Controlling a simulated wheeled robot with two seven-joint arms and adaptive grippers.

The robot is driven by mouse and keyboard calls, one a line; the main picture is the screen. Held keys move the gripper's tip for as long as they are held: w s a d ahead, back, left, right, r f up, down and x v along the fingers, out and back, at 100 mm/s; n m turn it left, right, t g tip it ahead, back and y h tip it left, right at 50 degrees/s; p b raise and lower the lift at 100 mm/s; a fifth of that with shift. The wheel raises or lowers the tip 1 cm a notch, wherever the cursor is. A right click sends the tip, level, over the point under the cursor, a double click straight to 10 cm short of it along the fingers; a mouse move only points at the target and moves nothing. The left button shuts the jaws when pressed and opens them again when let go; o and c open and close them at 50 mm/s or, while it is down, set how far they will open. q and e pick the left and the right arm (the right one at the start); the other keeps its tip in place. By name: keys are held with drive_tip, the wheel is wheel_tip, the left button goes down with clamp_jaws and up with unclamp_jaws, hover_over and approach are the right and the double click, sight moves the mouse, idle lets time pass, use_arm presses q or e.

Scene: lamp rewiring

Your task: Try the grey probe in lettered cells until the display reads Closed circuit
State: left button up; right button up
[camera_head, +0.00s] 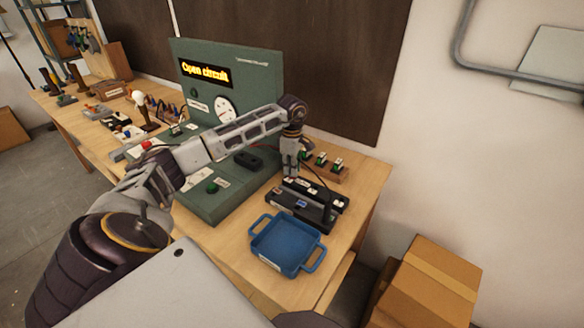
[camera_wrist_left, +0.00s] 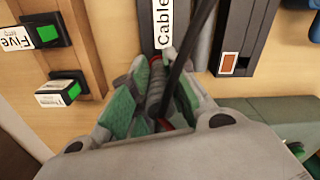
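The display (camera_head: 205,72) on the green panel reads "Open circuit". My left gripper (camera_head: 290,172) points down over the back of a black holder (camera_head: 326,221) at the bench's right end. In the left wrist view, its green-padded fingers (camera_wrist_left: 155,92) close around a grey ribbed piece (camera_wrist_left: 155,76), which looks like the grey probe, with a black cable (camera_wrist_left: 186,48) running up from it. Its tip is hidden by the gripper. A label starting "Cable" (camera_wrist_left: 163,22) is on a black strip just beyond. Lettered cells cannot be made out. My right gripper is out of view.
A blue two-handled tray (camera_head: 285,247) sits in front of the black holder. A wooden rack (camera_head: 341,174) with green-marked blocks stands behind; one block is labelled "Five" (camera_wrist_left: 17,39). The green console (camera_head: 225,195) is left of the holder. Cardboard boxes (camera_head: 425,285) stand right of the bench.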

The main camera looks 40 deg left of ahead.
use_arm(q)
drive_tip(key=o, duration=0.5)
drive_tip(key=shift+c, duration=0.2)
drive_tip(key=shift+r, duration=0.15)
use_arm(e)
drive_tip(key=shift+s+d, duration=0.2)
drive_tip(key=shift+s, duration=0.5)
use_arm(q)
drive_tip(key=shift+r, duration=5.9)
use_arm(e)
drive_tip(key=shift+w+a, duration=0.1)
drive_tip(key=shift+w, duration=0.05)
